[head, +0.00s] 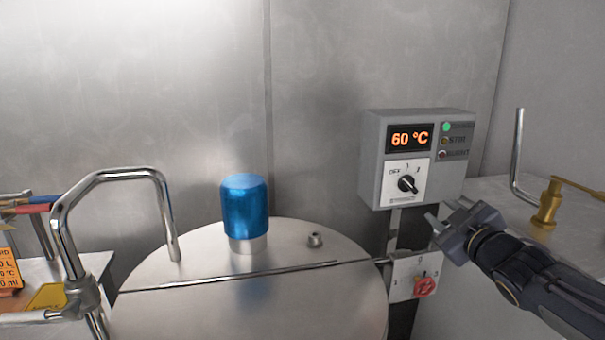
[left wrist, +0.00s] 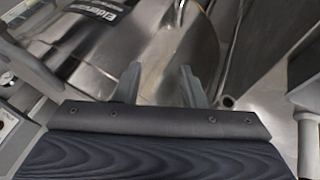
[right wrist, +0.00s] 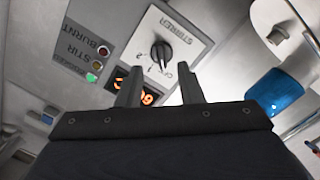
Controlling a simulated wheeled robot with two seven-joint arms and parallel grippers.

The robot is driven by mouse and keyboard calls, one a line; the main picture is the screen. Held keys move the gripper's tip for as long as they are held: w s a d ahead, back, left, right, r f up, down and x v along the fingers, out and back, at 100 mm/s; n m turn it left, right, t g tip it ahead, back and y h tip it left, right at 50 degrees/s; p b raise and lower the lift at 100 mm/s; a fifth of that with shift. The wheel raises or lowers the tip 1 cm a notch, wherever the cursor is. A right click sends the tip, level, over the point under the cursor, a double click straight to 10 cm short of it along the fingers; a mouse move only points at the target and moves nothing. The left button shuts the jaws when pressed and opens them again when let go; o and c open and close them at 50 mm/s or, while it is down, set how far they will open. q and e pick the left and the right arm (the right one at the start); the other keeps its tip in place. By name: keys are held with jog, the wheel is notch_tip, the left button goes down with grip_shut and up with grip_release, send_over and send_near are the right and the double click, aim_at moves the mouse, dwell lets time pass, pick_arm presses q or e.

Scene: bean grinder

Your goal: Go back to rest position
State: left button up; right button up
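My right gripper (head: 446,212) is in front of the wall at the right, just below the grey control box (head: 451,160). Its fingers are apart with nothing between them, as the right wrist view (right wrist: 160,90) also shows. The box reads 60 °C, has a green light lit, and carries a black knob (head: 408,184), which shows beyond the fingers in the right wrist view (right wrist: 161,54). My left gripper (left wrist: 160,84) is outside the head view. In the left wrist view its fingers are apart and empty, facing a shiny metal surface.
A round steel vessel (head: 190,313) with a blue cap (head: 244,207) on its lid stands in the middle. A bent metal pipe (head: 110,176) rises at left. A switch plate with a red knob (head: 424,287) sits below my right gripper. A brass fitting (head: 547,204) stands at right.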

jog(key=s+a+f+m+g+y, duration=0.1)
jog(key=s+a+f+m+g, duration=0.2)
jog(key=s+f, duration=0.4)
jog(key=s+a+f+m+g+y, duration=0.1)
jog(key=s+a+f+m+g, duration=0.2)
jog(key=s+f, duration=0.4)
jog(key=s+a+f+m+g, duration=0.4)
jog(key=s+a+f+g, duration=0.1)
jog(key=s, duration=1.1)
jog(key=shift+a+f+y, duration=0.4)
jog(key=shift+a+f, duration=0.35)
jog(key=shift+f, duration=0.2)
jog(key=shift+s, duration=0.1)
